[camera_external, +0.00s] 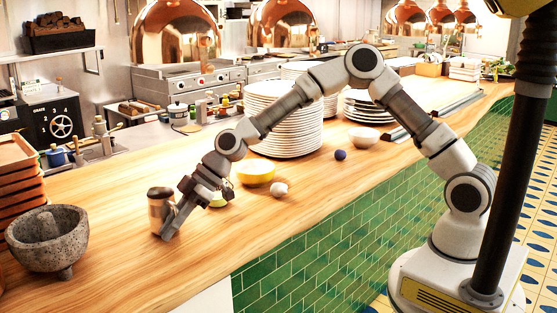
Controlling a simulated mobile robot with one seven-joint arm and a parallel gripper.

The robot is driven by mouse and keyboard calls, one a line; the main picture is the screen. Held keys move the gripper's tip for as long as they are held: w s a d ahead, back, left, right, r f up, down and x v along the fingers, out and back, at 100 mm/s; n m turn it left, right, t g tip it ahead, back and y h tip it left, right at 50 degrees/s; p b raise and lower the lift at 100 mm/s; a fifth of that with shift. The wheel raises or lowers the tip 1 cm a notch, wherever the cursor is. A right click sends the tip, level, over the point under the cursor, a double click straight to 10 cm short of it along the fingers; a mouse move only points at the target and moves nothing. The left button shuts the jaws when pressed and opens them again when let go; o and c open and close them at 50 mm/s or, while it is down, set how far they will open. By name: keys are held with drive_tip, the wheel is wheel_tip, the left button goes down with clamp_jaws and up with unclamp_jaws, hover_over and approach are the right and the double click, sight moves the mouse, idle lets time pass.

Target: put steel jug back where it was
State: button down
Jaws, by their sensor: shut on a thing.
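The steel jug (158,200) is a small upright metal cylinder with a darker top, at the left part of the wooden counter (330,190). My gripper (168,232) reaches down from the right and is shut on the jug, its fingers covering part of the jug's right and lower side. The jug's base is at or very near the counter top; I cannot tell whether it touches.
A stone mortar (47,240) and stacked trays (12,180) stand to the left. A yellow bowl (257,174), white lump (280,189), dark blue ball (340,155), white bowl (363,138) and tall plate stack (283,118) lie to the right. The counter's front edge is clear.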

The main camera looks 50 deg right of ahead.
drive_tip(key=shift+f, duration=0.25)
drive_tip(key=shift+f, duration=0.1)
drive_tip(key=shift+f, duration=0.1)
drive_tip(key=c, duration=0.9)
unclamp_jaws()
drive_tip(key=shift+r, duration=0.2)
drive_tip(key=v, duration=1.2)
drive_tip(key=shift+b, duration=0.3)
drive_tip(key=shift+f, duration=0.1)
